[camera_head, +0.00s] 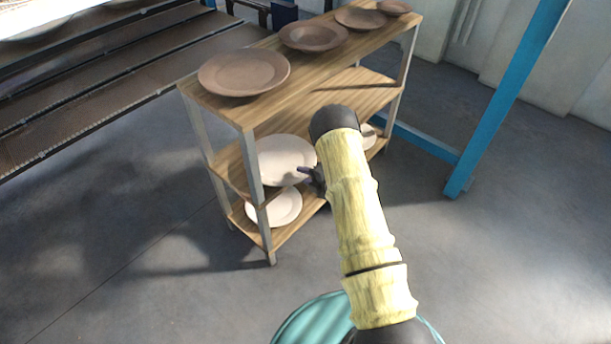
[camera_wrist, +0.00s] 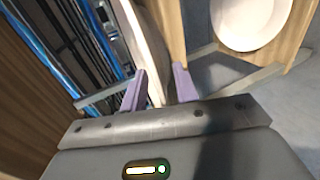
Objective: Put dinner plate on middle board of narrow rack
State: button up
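The narrow rack (camera_head: 251,165) has three wooden boards on grey posts. A white dinner plate (camera_head: 284,158) is at the front left of its middle board (camera_head: 229,165), close over the wood; full contact is hard to tell. My gripper (camera_head: 311,178) is at this plate's right edge, partly hidden by my arm. In the wrist view, the purple fingers of my gripper (camera_wrist: 162,88) are parted, with the plate (camera_wrist: 145,45) edge-on between them. A gap shows beside the rim, so the fingers look open around it.
Several brown plates, including a large one (camera_head: 244,71), stand on the top board (camera_head: 300,82). A white plate (camera_head: 275,207) is on the bottom board. A small white dish (camera_head: 368,137) shows behind my arm. A blue post (camera_head: 507,95) stands right; the floor between is clear.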

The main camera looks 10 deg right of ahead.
jog(key=shift+r, duration=0.1)
jog(key=shift+r, duration=0.1)
jog(key=p+v, duration=0.3)
jog(key=v, duration=0.9)
